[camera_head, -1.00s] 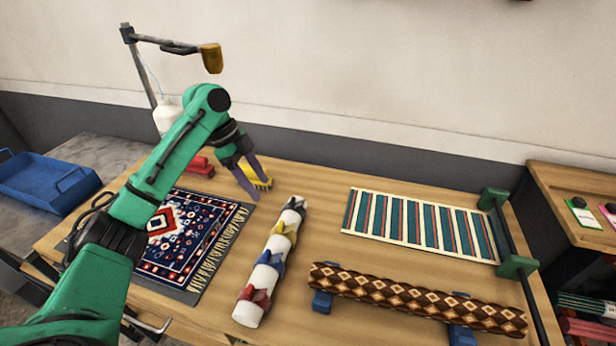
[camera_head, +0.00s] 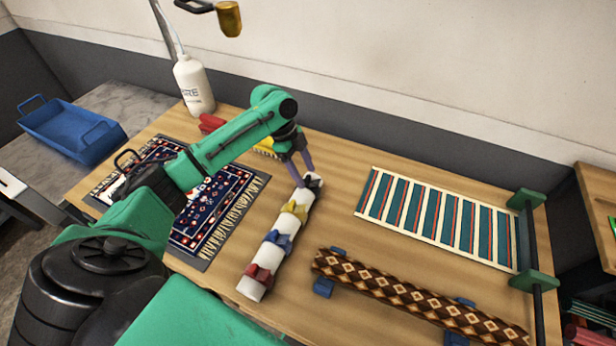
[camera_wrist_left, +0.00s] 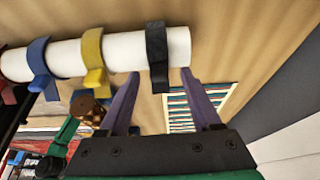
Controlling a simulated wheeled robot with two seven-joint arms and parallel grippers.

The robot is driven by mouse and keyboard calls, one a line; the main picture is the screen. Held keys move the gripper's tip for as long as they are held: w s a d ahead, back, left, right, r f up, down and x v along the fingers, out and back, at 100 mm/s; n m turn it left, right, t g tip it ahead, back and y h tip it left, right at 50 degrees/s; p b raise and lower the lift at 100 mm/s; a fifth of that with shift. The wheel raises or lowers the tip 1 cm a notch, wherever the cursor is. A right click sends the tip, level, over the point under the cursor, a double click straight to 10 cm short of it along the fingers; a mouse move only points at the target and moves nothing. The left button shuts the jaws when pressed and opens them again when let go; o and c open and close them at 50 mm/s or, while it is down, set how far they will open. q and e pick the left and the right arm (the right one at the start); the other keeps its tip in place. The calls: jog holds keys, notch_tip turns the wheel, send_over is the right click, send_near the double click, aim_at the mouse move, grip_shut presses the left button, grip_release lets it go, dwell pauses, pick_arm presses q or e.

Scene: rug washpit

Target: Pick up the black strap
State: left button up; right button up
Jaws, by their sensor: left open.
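The black strap (camera_head: 314,181) is wrapped around the far end of a white roll (camera_head: 296,208) on the wooden table. In the left wrist view the black strap (camera_wrist_left: 157,57) sits at the roll's right end, with its tail hanging between my finger lines. My left gripper (camera_head: 304,178) is open, with its purple fingers close to the strap. In the left wrist view the fingers (camera_wrist_left: 160,70) stand on either side of the strap's tail; contact cannot be told. Yellow (camera_head: 294,210), blue (camera_head: 278,240) and red (camera_head: 259,274) straps are on the same roll. My right gripper is not in view.
A patterned rug (camera_head: 222,208) lies left of the roll. A striped rug (camera_head: 437,219) lies right, beside a green-ended rack (camera_head: 533,240). A brown patterned roll (camera_head: 420,298) rests on blue supports at the front. A white bottle (camera_head: 194,85) stands behind.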

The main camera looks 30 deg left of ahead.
pick_arm(q)
jog(key=shift+s+d+f, duration=0.15)
jog(key=shift+d+f, duration=0.15)
jog(key=shift+f, duration=0.3)
grip_shut()
